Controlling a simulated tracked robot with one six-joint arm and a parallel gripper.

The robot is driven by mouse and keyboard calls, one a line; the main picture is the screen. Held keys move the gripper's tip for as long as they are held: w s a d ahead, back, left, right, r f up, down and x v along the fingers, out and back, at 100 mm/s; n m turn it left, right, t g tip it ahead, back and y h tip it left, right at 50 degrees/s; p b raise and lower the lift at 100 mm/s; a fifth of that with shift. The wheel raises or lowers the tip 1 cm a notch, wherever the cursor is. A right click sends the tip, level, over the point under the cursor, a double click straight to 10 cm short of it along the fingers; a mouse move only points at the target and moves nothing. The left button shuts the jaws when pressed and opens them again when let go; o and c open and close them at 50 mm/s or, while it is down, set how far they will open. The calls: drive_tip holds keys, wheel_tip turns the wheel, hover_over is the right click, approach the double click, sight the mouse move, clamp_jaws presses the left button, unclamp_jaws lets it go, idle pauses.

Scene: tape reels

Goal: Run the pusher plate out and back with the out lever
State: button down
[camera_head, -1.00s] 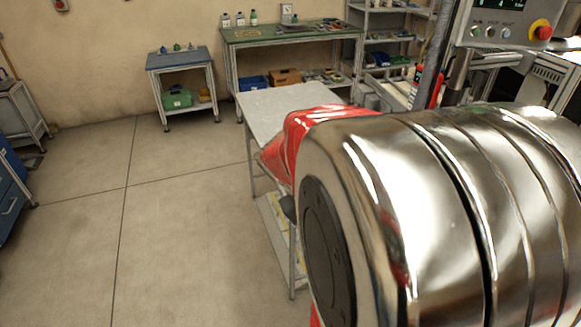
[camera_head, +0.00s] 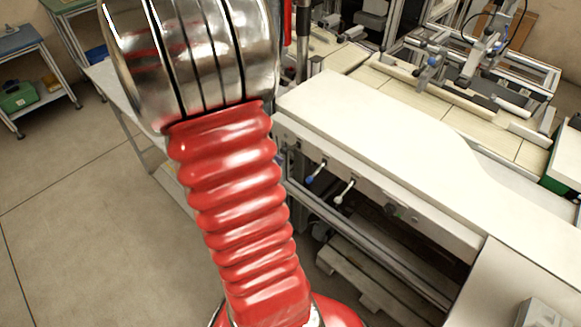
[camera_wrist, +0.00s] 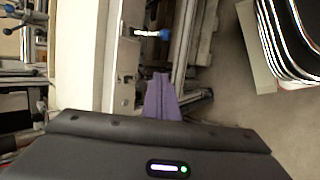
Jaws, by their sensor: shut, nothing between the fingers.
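A lever with a blue knob (camera_head: 314,174) sticks out of the front panel of the pale machine bench (camera_head: 440,205). A lever with a white knob (camera_head: 344,190) stands to its right on the same panel. No label shows which is the out lever. The blue-knobbed lever also appears in the wrist view (camera_wrist: 162,34). My gripper (camera_wrist: 161,77) shows there with its purple fingers together and empty, beside the panel and apart from that knob. In the head view my gripper is hidden. I cannot pick out the pusher plate with certainty.
A dark round fitting (camera_head: 402,211) sits on the panel right of the levers. The bench top (camera_head: 370,110) is clear, with a machine frame (camera_head: 490,65) behind it. A wooden pallet (camera_head: 362,280) lies under the bench. Open floor (camera_head: 50,240) is at left.

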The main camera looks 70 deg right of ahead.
sight(315, 173)
drive_tip(key=x, duration=1)
drive_tip(key=shift+s+a+r, duration=1.05)
drive_tip(key=shift+s+a, duration=0.2)
drive_tip(key=shift+a, duration=0.1)
drive_tip(key=shift+r, duration=0.15)
drive_tip(key=shift+w+y, duration=0.1)
drive_tip(key=shift+y, duration=0.2)
